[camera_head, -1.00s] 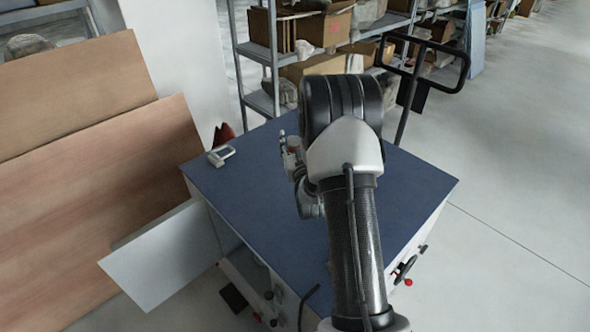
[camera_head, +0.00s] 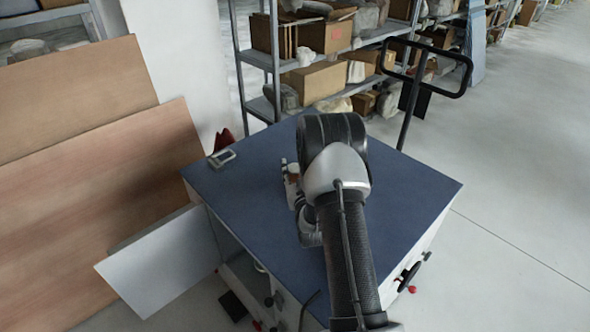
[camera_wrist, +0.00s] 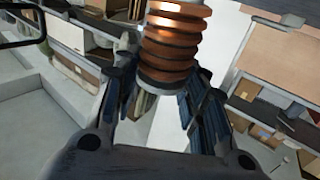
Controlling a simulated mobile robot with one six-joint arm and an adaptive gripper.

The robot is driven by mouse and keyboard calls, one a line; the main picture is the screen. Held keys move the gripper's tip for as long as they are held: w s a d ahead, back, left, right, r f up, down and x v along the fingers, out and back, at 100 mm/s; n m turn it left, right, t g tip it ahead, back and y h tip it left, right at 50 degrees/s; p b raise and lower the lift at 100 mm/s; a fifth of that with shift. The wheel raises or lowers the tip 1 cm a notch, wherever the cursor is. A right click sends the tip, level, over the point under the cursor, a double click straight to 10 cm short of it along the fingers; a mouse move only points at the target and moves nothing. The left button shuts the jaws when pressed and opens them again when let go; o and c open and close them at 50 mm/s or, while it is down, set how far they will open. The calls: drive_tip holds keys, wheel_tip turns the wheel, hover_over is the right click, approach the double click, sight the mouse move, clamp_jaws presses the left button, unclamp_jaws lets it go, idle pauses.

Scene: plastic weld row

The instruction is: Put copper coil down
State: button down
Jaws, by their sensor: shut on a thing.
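The copper coil (camera_wrist: 176,38), with ribbed orange-brown turns and a dark lower end, sits between the fingers of my gripper (camera_wrist: 158,88) in the wrist view. My gripper is shut on it. In the head view my arm covers most of the gripper, and only a small part shows at the arm's left edge, over the blue tabletop (camera_head: 405,190). I cannot tell there how high the coil is above the top or whether it touches it.
A small grey object (camera_head: 222,158) lies at the table's far left corner. Brown boards (camera_head: 100,220) lean at the left. A shelf with boxes (camera_head: 312,80) stands behind, and a black-framed handle (camera_head: 462,80) rises behind right. The tabletop's right part is clear.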

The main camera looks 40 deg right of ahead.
drive_tip(key=shift+f, duration=0.15)
drive_tip(key=c, duration=1)
unclamp_jaws()
